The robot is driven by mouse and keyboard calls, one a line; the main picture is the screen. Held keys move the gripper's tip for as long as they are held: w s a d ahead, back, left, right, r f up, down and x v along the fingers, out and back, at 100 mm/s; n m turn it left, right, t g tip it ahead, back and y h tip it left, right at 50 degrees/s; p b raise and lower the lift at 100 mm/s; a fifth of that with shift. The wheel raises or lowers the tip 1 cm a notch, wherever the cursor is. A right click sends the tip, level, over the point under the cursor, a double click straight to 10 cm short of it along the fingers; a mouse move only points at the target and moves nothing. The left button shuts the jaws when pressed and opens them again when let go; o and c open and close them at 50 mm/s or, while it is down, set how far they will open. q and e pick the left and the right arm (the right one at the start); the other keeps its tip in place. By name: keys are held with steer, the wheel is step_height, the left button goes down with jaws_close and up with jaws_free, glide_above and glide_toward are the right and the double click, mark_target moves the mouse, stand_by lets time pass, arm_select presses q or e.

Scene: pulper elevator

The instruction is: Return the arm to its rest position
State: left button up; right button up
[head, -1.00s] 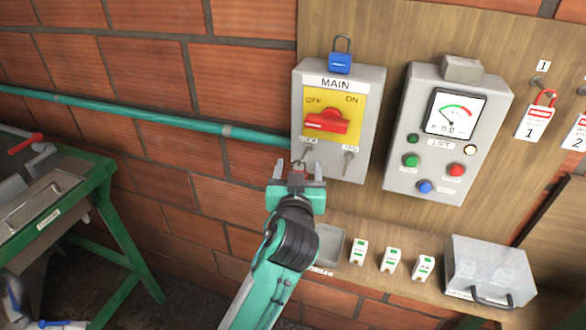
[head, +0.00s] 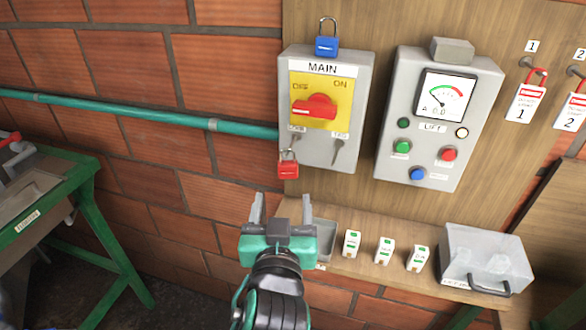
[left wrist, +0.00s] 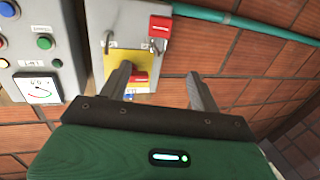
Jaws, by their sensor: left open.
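My left gripper (head: 281,210) is open and empty in the head view, below and in front of the grey MAIN switch box (head: 348,150). Its two fingers (left wrist: 160,88) stand apart in the left wrist view with nothing between them. A red padlock (head: 288,165) hangs at the box's lower left, apart from the gripper. The red rotary handle (head: 314,108) sits on the yellow plate, and a blue padlock (head: 327,42) rests on top of the box. My right gripper is in neither view.
The LIFT panel (head: 433,185) with buttons and gauge is to the right. A green pipe (head: 110,112) runs along the brick wall. A green-framed bench (head: 90,195) stands at left.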

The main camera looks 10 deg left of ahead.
arm_select(q)
steer(key=s+a+f+m+g+h, duration=0.1)
steer(key=s+a+f+g, duration=0.15)
steer(key=f, duration=0.45)
steer(key=s+a+f+m+g+h, duration=0.1)
steer(key=f+g, duration=0.2)
steer(key=f, duration=0.4)
steer(key=s+a+f+m+g, duration=0.1)
steer(key=s+a+f+g, duration=0.1)
steer(key=f, duration=0.4)
steer(key=s+a+f+m+g+h, duration=0.1)
steer(key=s+a+f+g, duration=0.15)
steer(key=s+f, duration=0.35)
steer(key=s+a+f+g+h, duration=0.1)
steer(key=s+f+g, duration=0.3)
steer(key=s+f, duration=0.15)
step_height(320, 180, down, 34)
steer(key=s+g, duration=0.1)
steer(key=s, duration=0.2)
steer(key=s+a+f, duration=0.2)
steer(key=s+f, duration=0.6)
steer(key=s+a+f+m+g, duration=0.1)
steer(key=s+f, duration=0.8)
steer(key=shift+s+a+g, duration=0.25)
steer(key=shift+a+g, duration=0.05)
steer(key=shift+a, duration=0.1)
